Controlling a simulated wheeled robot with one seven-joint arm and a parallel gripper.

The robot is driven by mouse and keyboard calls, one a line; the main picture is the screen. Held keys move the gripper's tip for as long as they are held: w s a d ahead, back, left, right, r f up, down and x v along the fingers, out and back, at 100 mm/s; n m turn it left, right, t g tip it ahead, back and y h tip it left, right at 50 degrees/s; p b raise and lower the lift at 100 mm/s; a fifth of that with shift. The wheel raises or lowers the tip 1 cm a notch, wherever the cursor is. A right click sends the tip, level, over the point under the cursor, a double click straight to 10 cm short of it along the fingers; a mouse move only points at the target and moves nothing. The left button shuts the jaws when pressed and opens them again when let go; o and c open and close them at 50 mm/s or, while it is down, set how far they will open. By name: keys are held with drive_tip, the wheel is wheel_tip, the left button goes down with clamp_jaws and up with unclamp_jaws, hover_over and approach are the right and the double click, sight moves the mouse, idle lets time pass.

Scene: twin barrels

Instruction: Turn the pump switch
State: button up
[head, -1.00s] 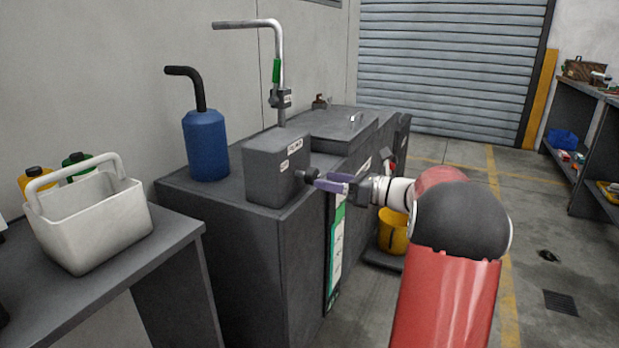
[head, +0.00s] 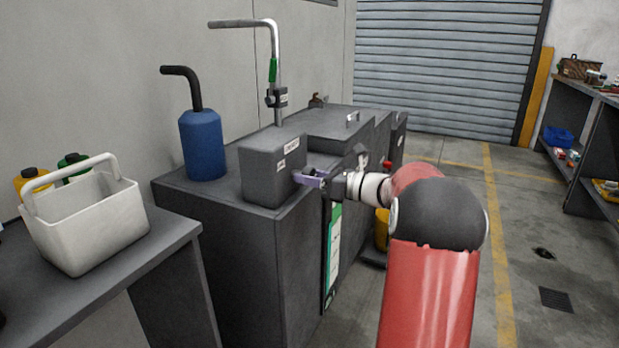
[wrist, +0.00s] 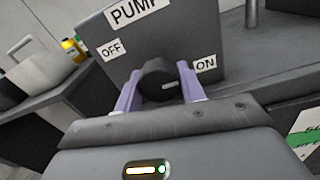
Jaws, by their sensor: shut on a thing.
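The pump switch is a dark round knob (wrist: 158,78) on the face of a grey box (head: 262,178). In the wrist view the box carries a PUMP label (wrist: 133,10), an OFF label (wrist: 112,49) to the upper left of the knob and an ON label (wrist: 205,65) to its right. A small light mark on the knob's rim points toward the lower right. My gripper (wrist: 160,82) has its two purple fingers on either side of the knob, shut on it. In the head view the gripper (head: 308,178) is at the box's right face, and the knob is mostly hidden by the fingers.
The box stands on a dark cabinet (head: 225,205) beside a blue bottle (head: 203,145) and a metal pipe (head: 277,75). A white basket (head: 85,228) sits on the left bench. A yellow bucket (head: 381,230) stands behind my arm.

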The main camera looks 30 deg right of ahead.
drive_tip(key=shift+f+n+b, duration=0.1)
drive_tip(key=shift+n+b, duration=0.2)
drive_tip(key=n+b, duration=0.3)
drive_tip(key=shift+f+n, duration=0.15)
drive_tip(key=shift+n, duration=0.15)
drive_tip(key=n+b, duration=1)
drive_tip(key=shift+d+n, duration=0.1)
drive_tip(key=shift+n, duration=0.2)
drive_tip(key=shift+r+n+h+b, duration=0.2)
drive_tip(key=shift+n+h+b, duration=0.1)
drive_tip(key=shift+n+b, duration=1.1)
drive_tip(key=o, duration=1)
drive_tip(key=shift+r, duration=0.1)
drive_tip(key=shift+c, duration=0.2)
